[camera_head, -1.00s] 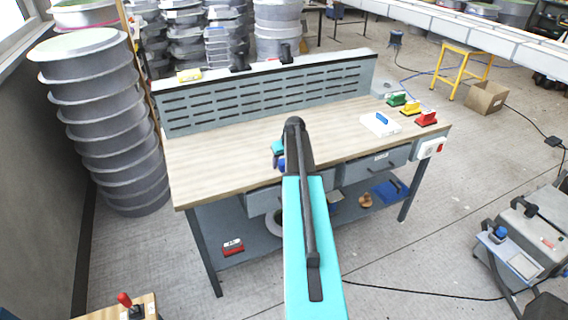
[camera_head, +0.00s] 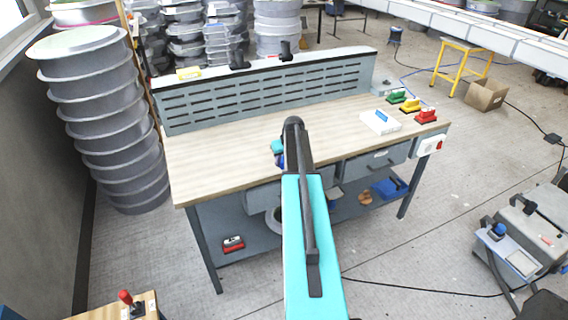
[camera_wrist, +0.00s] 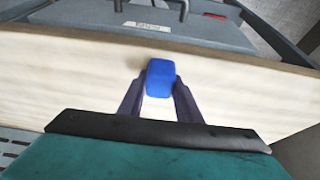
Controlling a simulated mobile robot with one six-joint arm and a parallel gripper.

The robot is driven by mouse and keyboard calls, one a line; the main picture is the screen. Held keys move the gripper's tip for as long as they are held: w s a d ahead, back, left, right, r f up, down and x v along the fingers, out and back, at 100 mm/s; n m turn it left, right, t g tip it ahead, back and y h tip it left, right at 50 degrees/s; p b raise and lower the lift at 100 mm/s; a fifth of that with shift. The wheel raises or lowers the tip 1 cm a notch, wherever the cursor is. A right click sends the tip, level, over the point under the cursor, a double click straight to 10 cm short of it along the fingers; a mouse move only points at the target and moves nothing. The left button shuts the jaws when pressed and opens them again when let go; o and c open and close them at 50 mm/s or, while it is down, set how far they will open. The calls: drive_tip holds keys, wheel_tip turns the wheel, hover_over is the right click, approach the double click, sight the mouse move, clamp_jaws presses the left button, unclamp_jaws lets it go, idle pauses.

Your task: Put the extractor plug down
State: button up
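The extractor plug, which I take to be the blue block (camera_wrist: 161,75), sits between my fingertips in the wrist view. My gripper (camera_wrist: 161,88) has its two dark fingers closed against the plug's sides. The pale bench top (camera_wrist: 60,75) lies behind the plug; I cannot tell whether the plug touches it. In the head view my gripper (camera_head: 279,160) is over the front part of the bench top (camera_head: 225,150), and my arm hides most of it. Only a little blue shows there.
A white block with a blue handle (camera_head: 380,122) and green (camera_head: 397,97), yellow (camera_head: 411,104) and red (camera_head: 426,116) handled tools are at the bench's right end. A switch box (camera_head: 430,146) is on that end. The left bench top is clear. A wheeled machine (camera_head: 520,235) stands at right.

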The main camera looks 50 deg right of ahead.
sight(283, 158)
drive_tip(key=shift+c, duration=0.8)
drive_tip(key=shift+r, duration=0.2)
drive_tip(key=shift+r+b, duration=1.25)
drive_tip(key=shift+r, duration=0.15)
drive_tip(key=s+a+r+b, duration=0.1)
drive_tip(key=s+a+b, duration=0.4)
drive_tip(key=s+a, duration=0.5)
drive_tip(key=shift+s+a+r+b, duration=0.15)
drive_tip(key=shift+s+r+b, duration=0.25)
drive_tip(key=shift+s, duration=0.75)
drive_tip(key=w+a+r+n+y+b, duration=0.1)
drive_tip(key=w+a+r, duration=0.1)
drive_tip(key=w+a, duration=0.6)
drive_tip(key=w+a+r+n+b, duration=0.1)
drive_tip(key=w+a+r, duration=0.2)
drive_tip(key=a, duration=0.9)
drive_tip(key=w+a+r+n, duration=0.1)
drive_tip(key=a+r, duration=0.1)
drive_tip(key=a, duration=1)
drive_tip(key=w+a+r+n+b, duration=0.1)
drive_tip(key=a+r, duration=0.1)
drive_tip(key=a, duration=1)
drive_tip(key=shift+w+a+r+y+b, duration=0.15)
drive_tip(key=shift+w+r+y+b, duration=0.15)
drive_tip(key=shift+w+r+y, duration=0.1)
